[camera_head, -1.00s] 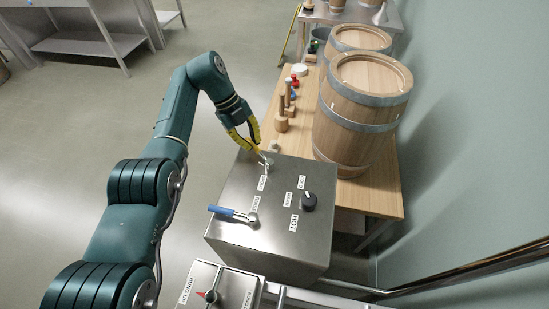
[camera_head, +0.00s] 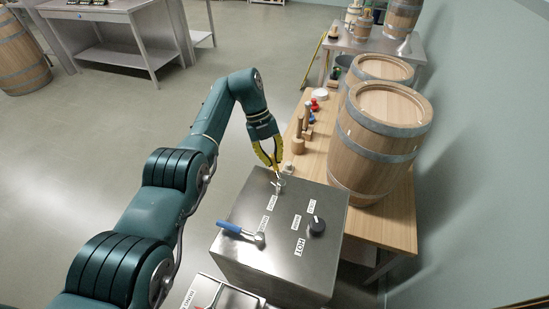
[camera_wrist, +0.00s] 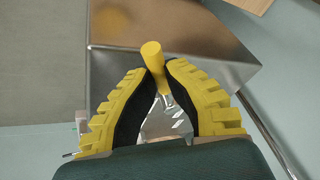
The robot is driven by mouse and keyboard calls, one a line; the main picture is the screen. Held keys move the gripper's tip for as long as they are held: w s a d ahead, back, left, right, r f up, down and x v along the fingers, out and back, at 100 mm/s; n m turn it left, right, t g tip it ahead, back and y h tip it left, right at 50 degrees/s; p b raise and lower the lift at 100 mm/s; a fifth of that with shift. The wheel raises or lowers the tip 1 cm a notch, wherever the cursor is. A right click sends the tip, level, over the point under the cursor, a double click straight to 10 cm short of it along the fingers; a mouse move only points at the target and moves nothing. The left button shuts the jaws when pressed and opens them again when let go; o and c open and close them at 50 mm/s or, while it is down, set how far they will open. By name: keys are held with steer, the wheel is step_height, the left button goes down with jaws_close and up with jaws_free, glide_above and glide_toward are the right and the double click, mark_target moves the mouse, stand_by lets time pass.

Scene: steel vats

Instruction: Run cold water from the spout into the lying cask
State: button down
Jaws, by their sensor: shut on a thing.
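My gripper (camera_head: 276,173) is at the far end of a steel box's top (camera_head: 270,211), over a small metal valve fitting (camera_head: 280,185). In the wrist view, the jaws of my gripper (camera_wrist: 160,88) are closed around a yellow lever handle (camera_wrist: 152,52), whose rounded end sticks out past them. A second lever with a blue handle (camera_head: 232,228) lies nearer on the same top, pointing left. Other labels are too small to read. I cannot make out a spout or a lying cask.
Wooden casks (camera_head: 384,140) stand upright on a wooden bench (camera_head: 399,218) beyond the box, with small wooden and coloured items (camera_head: 299,145) on its left edge. A wall bounds the right. Open floor (camera_head: 130,110) lies left; another cask (camera_head: 20,62) stands there.

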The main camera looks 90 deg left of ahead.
steer(key=c, duration=1)
jaws_free()
steer(key=shift+s+d+f, duration=0.1)
steer(key=shift+s+f, duration=0.05)
steer(key=shift+f, duration=0.15)
steer(key=shift+c, duration=0.2)
step_height(320, 180, up, 10)
steer(key=shift+r, duration=0.1)
